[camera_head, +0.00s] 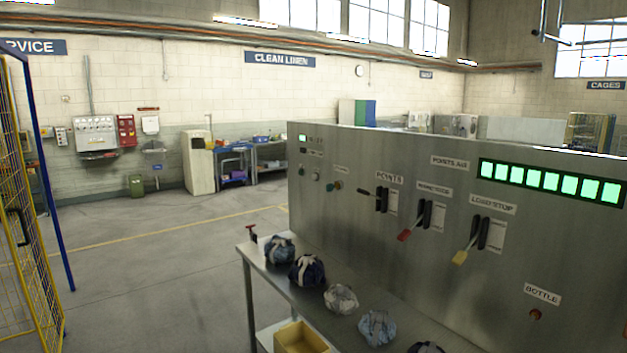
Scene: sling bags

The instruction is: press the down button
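A large steel control panel (420,260) stands at the right. Small round controls sit at its left end: a green one (302,170), a pale one (315,177), and a dark blue-green one (327,186) beside an orange one (337,184). Their labels are too small to read, so I cannot tell which is the down button. A reddish-brown round button (535,314) sits under the label "BOTTLE" at the lower right. Neither of my grippers is in view.
Three levers with black (365,191), red (405,235) and yellow (460,257) handles stick out from the panel. A steel table (268,283) in front holds several bundled bags (307,270). A yellow mesh gate (30,230) stands at left. The middle floor is clear.

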